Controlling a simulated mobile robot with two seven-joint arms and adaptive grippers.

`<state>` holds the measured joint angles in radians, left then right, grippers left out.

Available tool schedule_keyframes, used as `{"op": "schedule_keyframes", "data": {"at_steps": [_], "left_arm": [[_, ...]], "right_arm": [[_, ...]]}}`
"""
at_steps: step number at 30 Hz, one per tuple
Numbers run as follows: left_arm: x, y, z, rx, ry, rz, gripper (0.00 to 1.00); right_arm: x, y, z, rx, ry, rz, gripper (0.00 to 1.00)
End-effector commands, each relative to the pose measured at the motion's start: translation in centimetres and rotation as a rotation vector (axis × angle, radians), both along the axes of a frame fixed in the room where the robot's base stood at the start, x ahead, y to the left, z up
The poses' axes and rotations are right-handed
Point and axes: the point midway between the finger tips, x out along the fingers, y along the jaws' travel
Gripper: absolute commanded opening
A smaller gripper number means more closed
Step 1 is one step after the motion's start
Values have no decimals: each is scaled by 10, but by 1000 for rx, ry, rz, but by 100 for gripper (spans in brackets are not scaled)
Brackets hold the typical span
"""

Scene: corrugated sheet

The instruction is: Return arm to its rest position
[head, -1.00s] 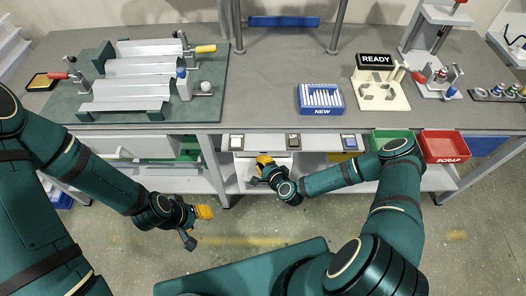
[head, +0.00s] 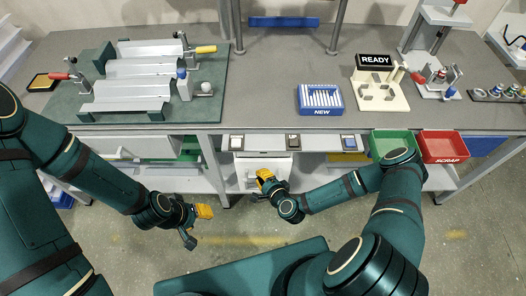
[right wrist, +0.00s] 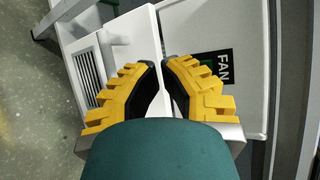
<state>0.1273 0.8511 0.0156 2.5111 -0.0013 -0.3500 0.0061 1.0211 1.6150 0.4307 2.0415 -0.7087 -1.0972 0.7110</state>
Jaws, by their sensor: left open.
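My left gripper (head: 194,225) hangs low at the left in the head view, over the floor and in front of the workbench. It is open and holds nothing that I can see. My right gripper (head: 263,186) is below the front edge of the bench, in front of the white cabinet (head: 275,164). A white surface with a FAN label (right wrist: 224,66) lies beyond the fingertips.
The workbench (head: 262,75) carries a fixture with a corrugated sheet (head: 135,72), a blue NEW box (head: 320,99) and a READY stand (head: 377,90). A green bin (head: 393,142) and a red SCRAP bin (head: 443,146) sit under its front edge. The floor in front is clear.

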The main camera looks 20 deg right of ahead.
Motion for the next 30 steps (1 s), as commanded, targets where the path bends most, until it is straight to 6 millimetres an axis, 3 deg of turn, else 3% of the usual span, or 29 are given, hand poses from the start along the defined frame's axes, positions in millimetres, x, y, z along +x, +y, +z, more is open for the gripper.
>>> {"op": "schedule_keyframes", "data": {"at_steps": [19, 23, 30], "left_arm": [[-1, 0, 0, 0, 2, -1, 47], [-1, 0, 0, 0, 2, -2, 47], [-1, 0, 0, 0, 2, -2, 47]], "right_arm": [[-3, 4, 1, -16, 9, 28, 0], [-12, 21, 7, -113, 59, 187, 0], [-58, 46, 33, -454, 211, 672, 0]]}}
